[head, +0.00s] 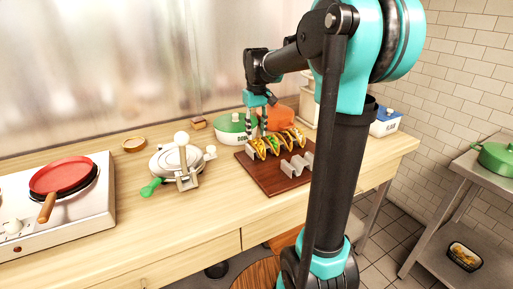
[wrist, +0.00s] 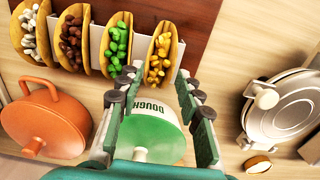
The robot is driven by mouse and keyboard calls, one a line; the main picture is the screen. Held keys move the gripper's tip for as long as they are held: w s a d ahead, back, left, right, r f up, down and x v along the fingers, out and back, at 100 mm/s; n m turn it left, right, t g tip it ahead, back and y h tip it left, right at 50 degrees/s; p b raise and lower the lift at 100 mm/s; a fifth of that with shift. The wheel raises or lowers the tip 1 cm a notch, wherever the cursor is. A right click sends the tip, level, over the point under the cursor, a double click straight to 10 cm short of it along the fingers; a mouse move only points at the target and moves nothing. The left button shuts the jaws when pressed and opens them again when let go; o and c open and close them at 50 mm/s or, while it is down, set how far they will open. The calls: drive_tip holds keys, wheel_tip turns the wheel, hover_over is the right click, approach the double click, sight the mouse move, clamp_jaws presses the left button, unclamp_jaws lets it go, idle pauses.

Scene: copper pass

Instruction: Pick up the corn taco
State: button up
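The corn taco (wrist: 163,52), a folded shell with yellow filling, is the rightmost of the row in the wrist view. In the head view it is the leftmost taco (head: 258,149), standing in a metal holder on a dark red-brown board (head: 272,182). My gripper (head: 258,134) points down just above that end of the row. In the wrist view its two fingers (wrist: 157,76) are spread apart with nothing between them. The corn taco's near end lies beyond and roughly between the fingertips. Whether they touch it cannot be told.
Close beside it is a taco with green filling (wrist: 116,45), then brown (wrist: 74,40) and white (wrist: 31,38) ones. An empty holder (head: 297,165) shares the board. A dough container (head: 234,128), an orange pot (wrist: 45,122) and a tortilla press (head: 176,162) stand nearby.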

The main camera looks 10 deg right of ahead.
sight(256, 140)
drive_tip(key=shift+f, duration=1.6)
drive_tip(key=c, duration=0.8)
drive_tip(key=shift+r, duration=0.15)
